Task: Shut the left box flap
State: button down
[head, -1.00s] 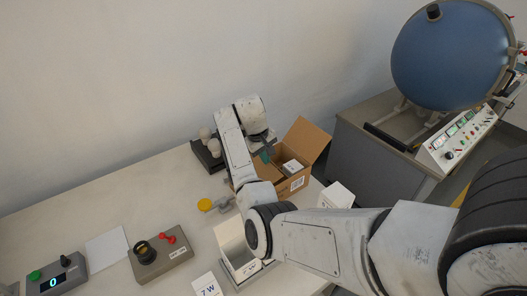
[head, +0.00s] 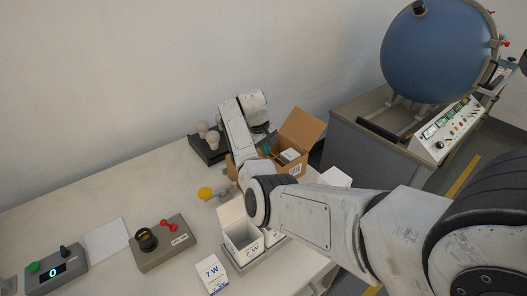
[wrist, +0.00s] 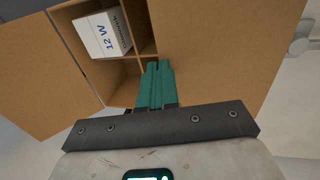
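The open cardboard box (head: 286,173) stands at the back right of the table in the head view. Its right flap (head: 303,130) stands up and leans outward. The left flap is mostly hidden behind my arm there. In the wrist view, turned about, a wide flap (wrist: 225,50), seemingly the left one, fills the upper right, and the other flap (wrist: 40,85) is at the left. My gripper (wrist: 157,68) has its teal fingers together and empty, over the box opening beside the wide flap's inner edge. Whether they touch it I cannot tell.
Bulbs on a dark holder (head: 209,142) stand left of the box. A yellow-capped item (head: 205,193), an open white carton (head: 240,238) and a 7 W carton (head: 212,274) are nearer.

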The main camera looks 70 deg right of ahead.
jog(key=shift+s+a, duration=0.15)
jog(key=p+v, duration=0.1)
jog(key=p, duration=0.1)
jog(key=p+v, duration=0.1)
jog(key=v, duration=0.1)
jog(key=d+p+v, duration=0.1)
jog(key=p+v, duration=0.1)
jog(key=shift+s+r+p, duration=0.25)
jog(key=shift+p, duration=0.1)
jog(key=s+d+b+v, duration=0.1)
jog(key=d+b+v, duration=0.1)
jog(key=v, duration=0.7)
jog(key=shift+r, duration=0.55)
jog(key=shift+s, duration=0.15)
